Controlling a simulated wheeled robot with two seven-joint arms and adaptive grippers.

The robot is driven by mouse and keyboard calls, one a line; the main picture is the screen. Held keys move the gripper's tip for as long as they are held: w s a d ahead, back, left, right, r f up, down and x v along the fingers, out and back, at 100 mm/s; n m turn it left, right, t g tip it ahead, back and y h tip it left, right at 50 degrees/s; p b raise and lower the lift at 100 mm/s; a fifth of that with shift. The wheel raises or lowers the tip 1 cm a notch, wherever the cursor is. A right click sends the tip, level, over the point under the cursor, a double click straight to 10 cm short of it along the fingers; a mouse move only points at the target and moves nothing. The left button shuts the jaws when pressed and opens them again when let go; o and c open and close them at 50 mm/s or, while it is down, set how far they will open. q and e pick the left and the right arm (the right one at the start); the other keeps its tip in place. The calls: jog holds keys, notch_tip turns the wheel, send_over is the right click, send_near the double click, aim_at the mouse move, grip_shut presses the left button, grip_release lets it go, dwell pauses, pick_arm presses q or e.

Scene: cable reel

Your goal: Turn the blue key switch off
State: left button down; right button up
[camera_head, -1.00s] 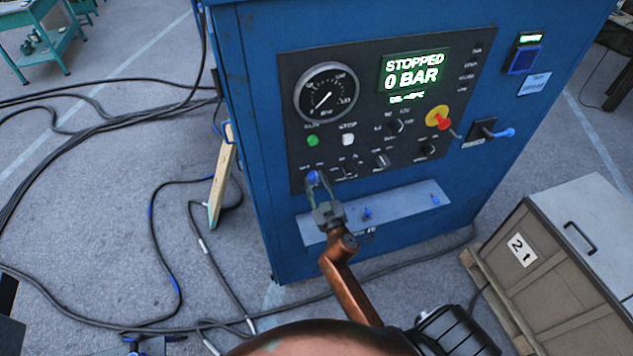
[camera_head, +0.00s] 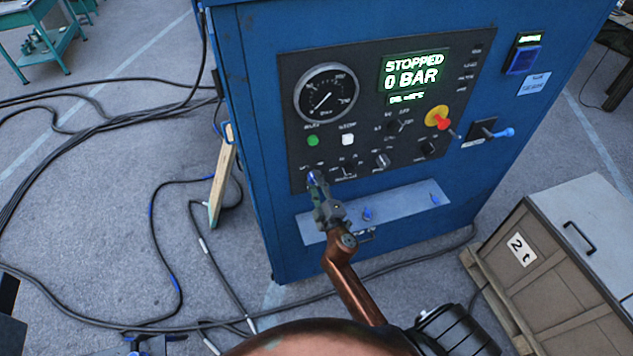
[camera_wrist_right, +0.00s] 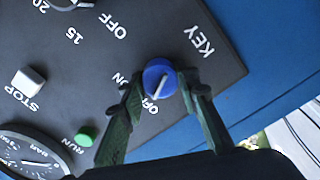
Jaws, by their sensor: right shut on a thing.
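The blue key switch (camera_wrist_right: 160,77) is a round knob at the lower left corner of the dark control panel; in the head view my gripper mostly covers it. My right gripper (camera_head: 314,182) reaches the knob from the front. In the wrist view its two fingers (camera_wrist_right: 161,88) stand on either side of the knob, shut on it. My left gripper is not clearly seen.
The panel (camera_head: 360,120) carries a gauge (camera_head: 326,93), a screen (camera_head: 413,71) reading STOPPED 0 BAR, green and white buttons, several dark knobs and a red-yellow switch (camera_head: 439,118). A metal strip (camera_head: 385,208) lies below. Cables cover the floor at left; a crate (camera_head: 540,240) stands at right.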

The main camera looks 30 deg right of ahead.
jog(key=shift+n, duration=0.6)
jog(key=o, duration=1.2)
jog(key=shift+c, duration=0.2)
jog(key=shift+s, duration=0.1)
jog(key=v, duration=1.1)
jog(key=shift+s, duration=0.4)
